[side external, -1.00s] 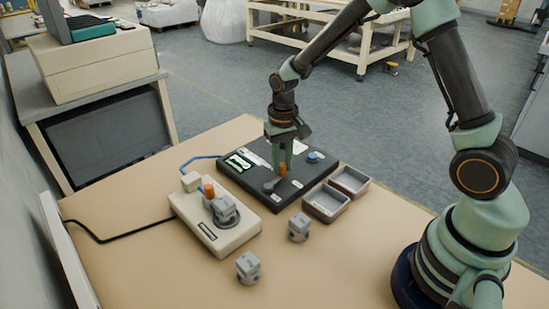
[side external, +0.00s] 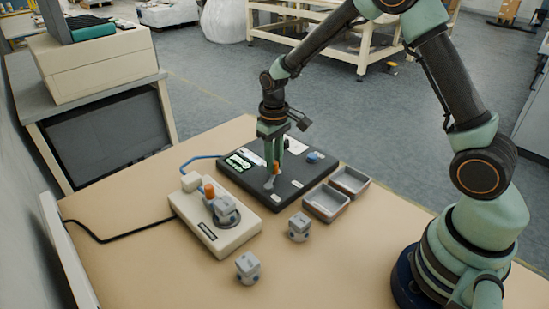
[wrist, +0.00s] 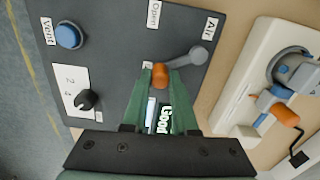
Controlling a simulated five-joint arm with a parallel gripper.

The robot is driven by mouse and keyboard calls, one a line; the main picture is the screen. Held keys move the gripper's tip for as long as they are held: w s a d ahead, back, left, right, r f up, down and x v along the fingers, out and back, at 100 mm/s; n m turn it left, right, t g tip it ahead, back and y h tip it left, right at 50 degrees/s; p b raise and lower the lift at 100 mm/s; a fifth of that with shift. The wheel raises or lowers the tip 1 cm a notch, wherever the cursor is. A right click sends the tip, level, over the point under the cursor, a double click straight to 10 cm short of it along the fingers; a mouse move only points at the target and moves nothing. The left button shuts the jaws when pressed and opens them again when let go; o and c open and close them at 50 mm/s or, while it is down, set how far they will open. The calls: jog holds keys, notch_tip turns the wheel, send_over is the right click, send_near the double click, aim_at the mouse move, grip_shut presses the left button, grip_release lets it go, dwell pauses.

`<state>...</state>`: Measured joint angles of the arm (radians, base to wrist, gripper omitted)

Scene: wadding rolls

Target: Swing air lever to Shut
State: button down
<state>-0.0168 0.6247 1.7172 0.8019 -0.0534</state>
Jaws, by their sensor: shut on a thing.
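The air lever is a grey arm with an orange knob (wrist: 160,76) on the black panel (wrist: 120,50). In the wrist view its grey pivot (wrist: 201,55) lies below the "Air" label (wrist: 210,28), and its arm points left and slightly down. The "Open" label (wrist: 153,14) is above the knob. Another label beside the knob (wrist: 147,65) is mostly hidden by my gripper. My gripper (wrist: 163,80) is shut on the orange knob. In the side view my gripper (side external: 275,163) reaches down to the lever (side external: 270,183) at the panel's near part.
The panel also has a blue Vent button (wrist: 68,36), a black dial (wrist: 87,99) and a lit display (wrist: 160,116). A cream device (side external: 215,225) with its own orange-handled lever stands left. Two grey trays (side external: 327,202) lie right. Two grey cubes (side external: 248,268) stand in front.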

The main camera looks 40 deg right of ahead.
aim_at(275, 162)
jog(key=c, duration=0.7)
grip_release()
jog(key=shift+r, duration=6.1)
jog(key=s+r+t, duration=0.2)
jog(key=s, duration=0.3)
jog(key=s+r+t, duration=0.1)
jog(key=s+r, duration=0.2)
jog(key=s, duration=0.2)
jog(key=s+r+t, duration=0.2)
jog(key=s, duration=0.3)
jog(key=shift+s+d+r+m+t, duration=0.3)
jog(key=shift+s+d+m, duration=0.05)
jog(key=shift+s+m, duration=0.05)
